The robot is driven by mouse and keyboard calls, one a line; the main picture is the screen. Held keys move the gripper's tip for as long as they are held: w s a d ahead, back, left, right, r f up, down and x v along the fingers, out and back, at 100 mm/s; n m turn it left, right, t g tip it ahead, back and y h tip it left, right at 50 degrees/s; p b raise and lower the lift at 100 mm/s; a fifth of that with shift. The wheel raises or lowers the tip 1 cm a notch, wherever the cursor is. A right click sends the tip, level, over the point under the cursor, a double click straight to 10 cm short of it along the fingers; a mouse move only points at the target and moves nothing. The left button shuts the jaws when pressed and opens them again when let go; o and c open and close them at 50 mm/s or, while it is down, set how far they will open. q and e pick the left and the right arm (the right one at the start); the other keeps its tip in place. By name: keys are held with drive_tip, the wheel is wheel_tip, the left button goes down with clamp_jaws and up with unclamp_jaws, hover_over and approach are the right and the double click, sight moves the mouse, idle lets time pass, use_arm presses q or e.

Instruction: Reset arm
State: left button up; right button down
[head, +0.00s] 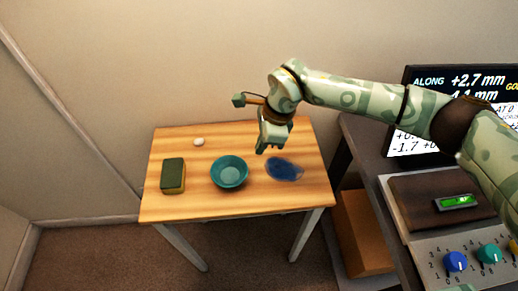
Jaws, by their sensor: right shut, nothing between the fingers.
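My right arm reaches in from the right side of the head view. Its gripper (262,148) points down above the back right part of a small wooden table (215,207). The gripper is shut and holds nothing. It is above and to the right of a teal bowl (229,172) and above a dark blue patch (284,169) on the table. My left gripper is not in view.
A green and yellow sponge (172,176) lies at the table's left, and a small white object (199,142) lies at the back. A dark desk at the right carries a screen (412,143) and a knob panel (475,264). A brown box (362,232) stands below.

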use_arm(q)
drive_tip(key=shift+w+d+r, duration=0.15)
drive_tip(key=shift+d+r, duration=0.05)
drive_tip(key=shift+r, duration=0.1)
use_arm(e)
drive_tip(key=shift+d+r, duration=0.15)
drive_tip(key=shift+r, duration=0.2)
